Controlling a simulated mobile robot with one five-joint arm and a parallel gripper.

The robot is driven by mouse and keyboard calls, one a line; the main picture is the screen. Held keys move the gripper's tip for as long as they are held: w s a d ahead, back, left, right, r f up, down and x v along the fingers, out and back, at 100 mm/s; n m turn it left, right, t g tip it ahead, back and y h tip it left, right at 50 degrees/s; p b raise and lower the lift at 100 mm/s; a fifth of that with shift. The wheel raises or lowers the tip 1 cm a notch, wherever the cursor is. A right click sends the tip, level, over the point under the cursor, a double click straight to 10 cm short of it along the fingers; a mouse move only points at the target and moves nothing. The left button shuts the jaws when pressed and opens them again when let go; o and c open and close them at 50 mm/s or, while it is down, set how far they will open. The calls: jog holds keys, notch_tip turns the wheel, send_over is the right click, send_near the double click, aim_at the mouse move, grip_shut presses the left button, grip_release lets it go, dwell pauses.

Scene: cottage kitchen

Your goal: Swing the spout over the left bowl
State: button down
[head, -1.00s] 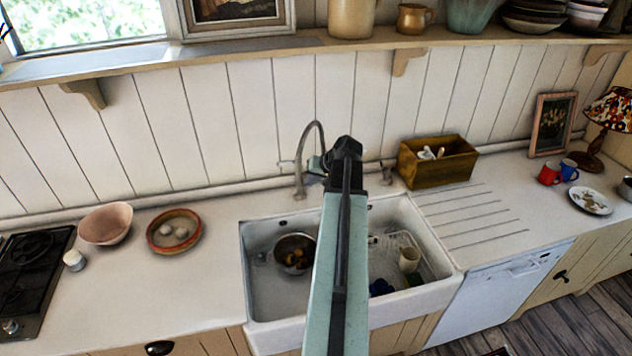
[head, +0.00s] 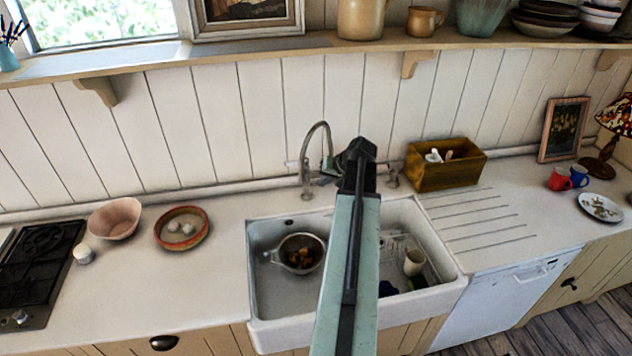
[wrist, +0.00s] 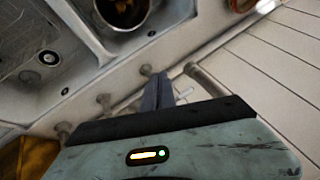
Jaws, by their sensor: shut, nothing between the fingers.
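The tall curved metal spout (head: 318,130) rises from the back edge of the white sink, and its arch leans right, toward my gripper. The left bowl (head: 265,300) of the sink holds a metal strainer (head: 300,252) with brown pieces in it. The right bowl (head: 430,285) holds a rack and a pale cup. My gripper (wrist: 157,80) is shut and empty in the wrist view, close to the tap fittings behind the sink. In the head view my own arm hides most of the fingers, just right of the spout. I cannot tell whether they touch it.
A wooden box (head: 445,165) stands right of the tap on the counter. A red dish (head: 182,228) and a pink bowl (head: 115,220) stand to the left. The panelled wall (head: 250,130) is close behind the tap, with a shelf above.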

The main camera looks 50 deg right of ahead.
jog(key=p+v, duration=0.6)
jog(key=v, duration=0.4)
jog(key=shift+a+f, duration=0.1)
jog(key=shift+a, duration=0.05)
